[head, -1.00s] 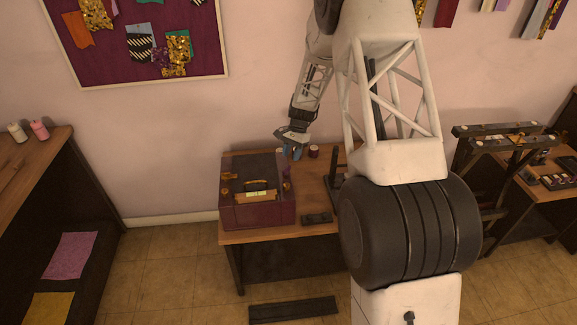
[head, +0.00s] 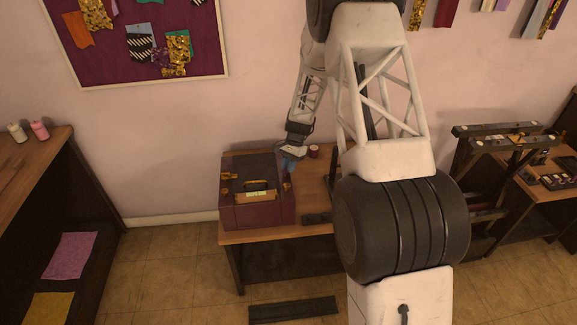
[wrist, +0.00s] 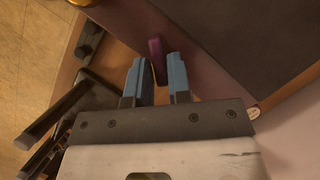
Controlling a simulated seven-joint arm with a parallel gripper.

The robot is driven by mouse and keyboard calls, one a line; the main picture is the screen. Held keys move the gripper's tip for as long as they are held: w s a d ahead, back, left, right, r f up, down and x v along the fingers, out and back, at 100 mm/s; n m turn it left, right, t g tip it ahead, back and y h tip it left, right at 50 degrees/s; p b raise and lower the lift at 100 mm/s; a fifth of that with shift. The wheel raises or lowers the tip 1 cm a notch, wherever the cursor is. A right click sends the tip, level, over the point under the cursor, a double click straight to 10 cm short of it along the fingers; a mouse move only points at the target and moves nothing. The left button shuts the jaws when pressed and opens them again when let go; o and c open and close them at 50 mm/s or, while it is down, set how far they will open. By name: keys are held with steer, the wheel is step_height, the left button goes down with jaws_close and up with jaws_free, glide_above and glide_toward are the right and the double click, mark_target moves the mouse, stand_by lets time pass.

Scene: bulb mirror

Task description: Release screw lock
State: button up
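My gripper (head: 291,161) is over the right side of the maroon box (head: 258,215), which stands on a wooden table. In the wrist view, the two blue fingers of my gripper (wrist: 157,72) are apart. A slim purple piece (wrist: 156,50) at the box's edge, possibly the screw lock's handle, shows between the fingertips. I cannot tell whether either finger touches it. Brass fittings show on the box, one on the left (head: 228,176) and one on the right (head: 287,185). My gripper hides the purple piece in the head view.
A small dark red spool (head: 313,151) stands on the table behind the box. A dark flat object (head: 317,219) lies at the table's front, right of the box. A rack (head: 505,135) is farther right. Dark rods (wrist: 55,112) show at the left of the wrist view.

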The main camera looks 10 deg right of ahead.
jaws_close()
steer(key=shift+w+a+n+h, duration=0.15)
steer(key=shift+n+h, duration=0.1)
steer(key=shift+n, duration=0.45)
steer(key=shift+w+a+n+h, duration=0.15)
steer(key=shift+n+h, duration=0.1)
steer(key=shift+n, duration=0.45)
steer(key=shift+s, duration=0.1)
steer(key=shift+g, duration=0.3)
steer(key=shift+o, duration=2.2)
jaws_free()
